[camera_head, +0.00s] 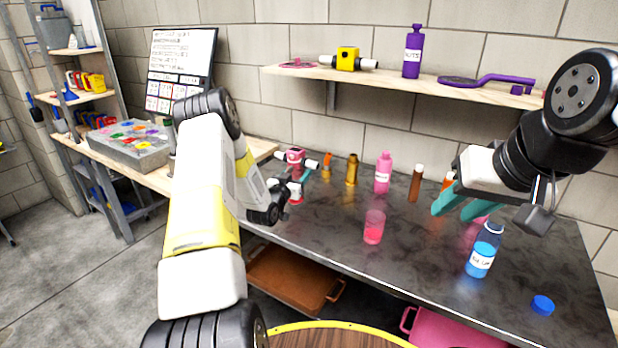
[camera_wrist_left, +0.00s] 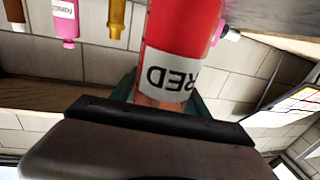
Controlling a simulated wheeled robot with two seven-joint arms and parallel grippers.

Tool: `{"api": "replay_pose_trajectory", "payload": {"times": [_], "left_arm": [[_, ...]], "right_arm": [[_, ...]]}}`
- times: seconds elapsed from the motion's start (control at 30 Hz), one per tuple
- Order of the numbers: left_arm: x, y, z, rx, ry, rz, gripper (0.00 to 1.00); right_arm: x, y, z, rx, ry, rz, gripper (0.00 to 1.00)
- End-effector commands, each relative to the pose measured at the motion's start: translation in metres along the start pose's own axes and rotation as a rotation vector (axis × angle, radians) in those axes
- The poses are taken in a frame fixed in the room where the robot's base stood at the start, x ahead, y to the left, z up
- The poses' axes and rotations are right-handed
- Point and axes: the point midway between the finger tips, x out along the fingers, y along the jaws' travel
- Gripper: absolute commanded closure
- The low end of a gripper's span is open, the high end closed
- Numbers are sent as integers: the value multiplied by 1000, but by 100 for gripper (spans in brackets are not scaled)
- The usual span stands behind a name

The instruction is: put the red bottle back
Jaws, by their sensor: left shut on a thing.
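The red bottle (camera_wrist_left: 180,30) fills the middle of the left wrist view, between the teal fingers, with its "RED" label upside down in that picture. My left gripper (camera_wrist_left: 165,95) is shut on it. In the head view my left arm reaches to the far left part of the dark table, where the left gripper (camera_head: 300,178) and a small red and white part of the bottle (camera_head: 296,193) show, partly hidden by the wrist. My right gripper (camera_head: 462,206) hangs over the right of the table with its teal fingers apart and empty.
On the dark table (camera_head: 330,232) stand a pink bottle (camera_head: 383,173), a gold bottle (camera_head: 351,170), a brown bottle (camera_head: 415,184), a pink cup (camera_head: 374,227) and a blue bottle (camera_head: 483,251). A blue cap (camera_head: 542,305) lies at front right. A shelf (camera_head: 440,84) hangs above.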

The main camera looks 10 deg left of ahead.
Motion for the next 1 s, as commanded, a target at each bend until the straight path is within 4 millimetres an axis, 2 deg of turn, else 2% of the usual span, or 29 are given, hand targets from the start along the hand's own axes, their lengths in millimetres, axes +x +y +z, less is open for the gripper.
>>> {"api": "replay_pose_trajectory", "payload": {"times": [0.23,0.63,0.67,0.7,0.77,1.0], "left_arm": [[0,0,33,0,0,0,100],[0,0,38,1,2,-1,100],[0,0,38,1,1,-1,43],[0,0,38,1,1,-1,35],[0,0,38,1,1,-1,25],[0,0,38,1,1,-1,25]], "right_arm": [[0,0,0,0,0,0,64],[0,0,0,0,0,0,64],[0,0,0,0,0,0,64],[0,0,0,0,0,0,64],[0,0,0,0,0,0,64],[0,0,0,0,0,0,64]]}}
